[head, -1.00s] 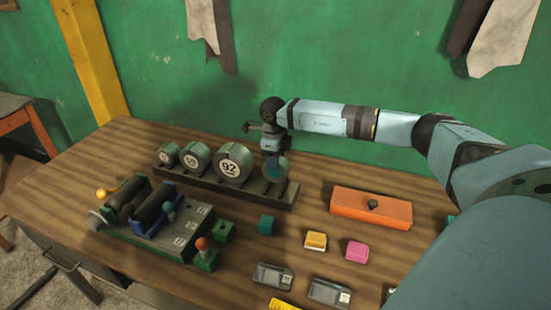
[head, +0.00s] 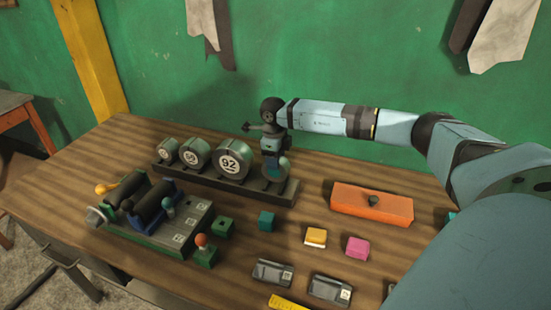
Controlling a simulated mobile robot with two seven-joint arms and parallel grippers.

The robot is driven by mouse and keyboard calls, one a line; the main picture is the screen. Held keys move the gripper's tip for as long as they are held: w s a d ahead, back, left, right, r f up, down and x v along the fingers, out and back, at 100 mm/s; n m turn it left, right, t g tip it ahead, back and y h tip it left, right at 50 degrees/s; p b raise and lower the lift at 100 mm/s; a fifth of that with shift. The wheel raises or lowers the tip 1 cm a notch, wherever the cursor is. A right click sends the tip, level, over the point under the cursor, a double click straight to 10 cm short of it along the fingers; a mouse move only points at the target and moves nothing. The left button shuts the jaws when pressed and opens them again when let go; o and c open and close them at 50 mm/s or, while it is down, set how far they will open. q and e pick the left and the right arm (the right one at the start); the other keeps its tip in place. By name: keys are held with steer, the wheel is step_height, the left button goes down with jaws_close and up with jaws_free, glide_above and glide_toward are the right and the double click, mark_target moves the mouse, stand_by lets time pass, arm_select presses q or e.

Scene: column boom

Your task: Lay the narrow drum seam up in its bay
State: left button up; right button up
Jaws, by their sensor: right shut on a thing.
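A long dark rack (head: 221,183) lies along the back of the wooden table. Three grey-green drums with pale numbered faces stand in its left and middle bays: a small one (head: 168,151), a medium one (head: 197,157) and a large one marked 92 (head: 235,161). My right gripper (head: 272,160) points down over the right end of the rack, shut on the narrow drum (head: 281,169). That drum is upright, at or just above the end bay. The gripper hides much of it, so I cannot tell if it touches the rack or where its seam faces. My left gripper is out of view.
A fixture with dark rollers (head: 155,201) stands front left, with a red-knobbed green block (head: 205,250) beside it. An orange box (head: 371,205) stands to the right. Small yellow (head: 315,236), pink (head: 357,247) and teal (head: 267,221) blocks lie in front. A green wall stands behind.

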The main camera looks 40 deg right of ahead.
steer(key=shift+f+b, duration=0.4)
steer(key=shift+f, duration=0.3)
steer(key=shift+f, duration=0.1)
steer(key=o, duration=1.1)
step_height(320, 180, up, 14)
steer(key=b, duration=0.1)
steer(key=shift+w, duration=0.2)
steer(key=shift+a+f, duration=0.1)
steer(key=shift+a, duration=0.05)
